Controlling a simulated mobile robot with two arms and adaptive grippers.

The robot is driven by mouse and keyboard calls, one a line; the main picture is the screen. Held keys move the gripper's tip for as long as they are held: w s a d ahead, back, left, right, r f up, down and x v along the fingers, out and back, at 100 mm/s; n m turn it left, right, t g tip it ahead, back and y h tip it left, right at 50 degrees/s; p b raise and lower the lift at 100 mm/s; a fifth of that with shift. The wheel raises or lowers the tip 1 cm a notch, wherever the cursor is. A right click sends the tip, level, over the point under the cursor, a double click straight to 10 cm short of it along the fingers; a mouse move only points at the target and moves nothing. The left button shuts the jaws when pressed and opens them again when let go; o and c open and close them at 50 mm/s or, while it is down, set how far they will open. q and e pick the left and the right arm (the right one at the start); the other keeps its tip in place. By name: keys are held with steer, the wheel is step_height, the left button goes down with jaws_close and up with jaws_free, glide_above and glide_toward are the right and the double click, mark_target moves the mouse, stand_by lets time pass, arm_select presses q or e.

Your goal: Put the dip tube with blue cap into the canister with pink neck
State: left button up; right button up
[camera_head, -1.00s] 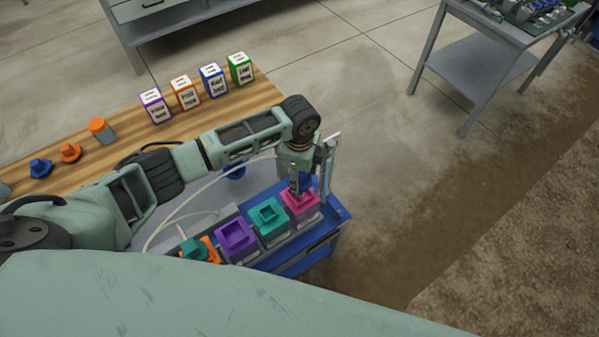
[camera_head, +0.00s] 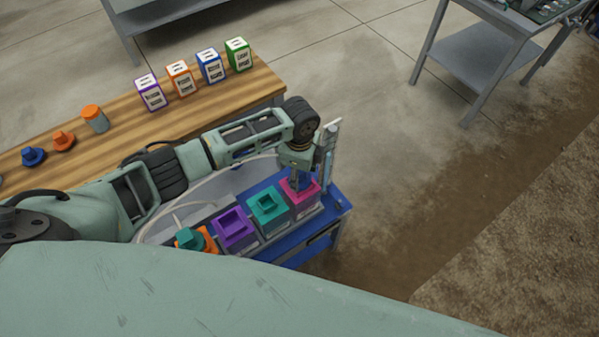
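The canister with pink neck (camera_head: 305,210) stands at the right end of a row on the blue cart. The blue cap of the dip tube (camera_head: 298,184) shows right at the pink neck. The tube below the cap is hidden, and I cannot tell how far the cap is seated. My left gripper (camera_head: 299,175) points down directly above the pink neck, at the blue cap. Its fingertips are small and partly hidden, so their grip on the cap is unclear. My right gripper is not in view.
Teal (camera_head: 268,205) and purple (camera_head: 234,229) necked canisters stand beside the pink one; an orange-necked one (camera_head: 207,238) bears a teal cap. A pale upright post (camera_head: 329,150) rises close to my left wrist. The wooden bench (camera_head: 190,122) holds labelled boxes, a jar and caps.

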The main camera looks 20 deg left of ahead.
arm_select(q)
steer(key=o, duration=0.4)
step_height(320, 180, up, 12)
steer(key=shift+r, duration=0.1)
stand_by(0.5)
stand_by(0.5)
